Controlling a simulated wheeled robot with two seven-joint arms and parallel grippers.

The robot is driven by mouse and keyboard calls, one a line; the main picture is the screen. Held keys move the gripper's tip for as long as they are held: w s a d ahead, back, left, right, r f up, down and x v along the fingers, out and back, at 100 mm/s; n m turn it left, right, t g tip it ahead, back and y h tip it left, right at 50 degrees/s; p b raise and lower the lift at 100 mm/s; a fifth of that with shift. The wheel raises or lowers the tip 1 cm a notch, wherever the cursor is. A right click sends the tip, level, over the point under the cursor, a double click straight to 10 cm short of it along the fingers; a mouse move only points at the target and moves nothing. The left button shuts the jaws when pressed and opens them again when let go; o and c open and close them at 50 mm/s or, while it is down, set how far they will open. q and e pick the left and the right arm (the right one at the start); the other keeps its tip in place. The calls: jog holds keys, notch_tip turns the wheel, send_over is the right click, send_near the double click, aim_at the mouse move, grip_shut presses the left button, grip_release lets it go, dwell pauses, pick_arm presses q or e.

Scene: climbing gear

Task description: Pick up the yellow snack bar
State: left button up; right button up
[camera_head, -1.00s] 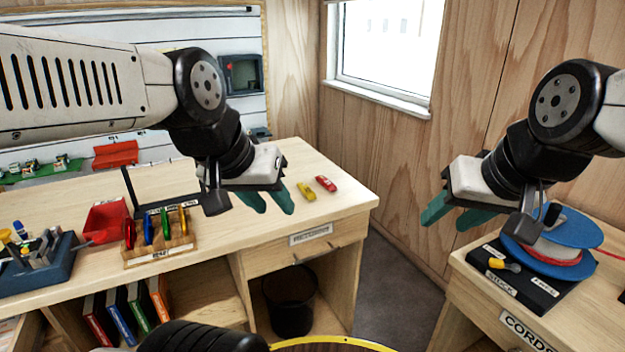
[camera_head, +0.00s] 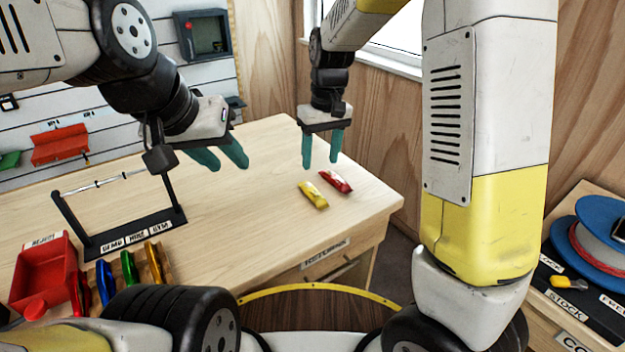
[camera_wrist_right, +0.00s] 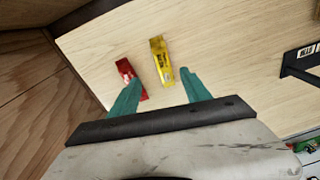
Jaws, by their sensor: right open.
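The yellow snack bar (camera_head: 313,194) lies on the wooden tabletop near its right end, beside a red snack bar (camera_head: 336,181). In the right wrist view the yellow bar (camera_wrist_right: 161,61) lies ahead, between the lines of the two fingers, and the red bar (camera_wrist_right: 130,78) is at the left finger, partly overlapped by it. My right gripper (camera_head: 321,163) is open and empty, pointing down above and just behind the bars; it also shows in the right wrist view (camera_wrist_right: 160,97). My left gripper (camera_head: 226,163) hovers over the table further left, its teal fingers apart, with nothing between them.
A black labelled stand (camera_head: 128,232) and a red bin (camera_head: 44,275) with coloured carabiners beside it are on the table's left. A cord spool (camera_head: 590,240) stands on the right bench. The tabletop around the bars is clear.

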aim_at(313, 191)
jog(key=a+f, duration=0.1)
jog(key=w+a+f, duration=0.1)
jog(key=f, duration=0.1)
jog(key=shift+w+n+h, duration=0.2)
jog(key=shift+n+h, duration=0.2)
jog(key=f, duration=0.7)
jog(key=shift+s+d+f, duration=0.1)
jog(key=shift+s+f, duration=0.1)
jog(key=shift+f, duration=0.1)
grip_shut()
